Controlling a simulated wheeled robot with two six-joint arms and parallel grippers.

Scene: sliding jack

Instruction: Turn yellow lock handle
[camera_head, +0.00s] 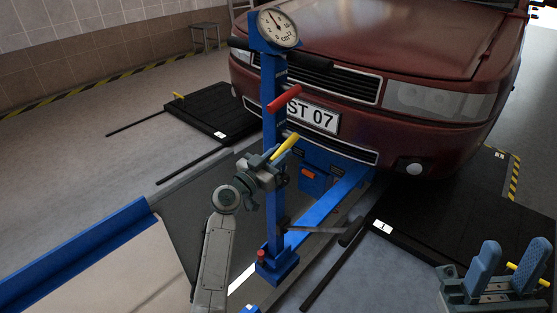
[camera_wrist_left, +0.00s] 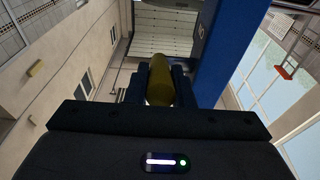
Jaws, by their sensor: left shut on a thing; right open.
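The yellow lock handle (camera_head: 286,145) sticks out up and to the right from the blue jack post (camera_head: 273,105), below a red handle (camera_head: 284,98). My left gripper (camera_head: 272,160) is at the post and shut on the lower end of the yellow handle. In the left wrist view the yellow handle (camera_wrist_left: 160,82) sits between the dark fingers, with the blue post (camera_wrist_left: 232,50) just to the right. My right gripper (camera_head: 484,268) is open and empty at the lower right, its blue finger pads apart, far from the handle.
A round dial gauge (camera_head: 278,28) tops the post. A dark red car (camera_head: 390,50) stands right behind it. Black plates (camera_head: 212,112) lie on the floor on both sides, and a blue rail (camera_head: 80,250) runs at lower left.

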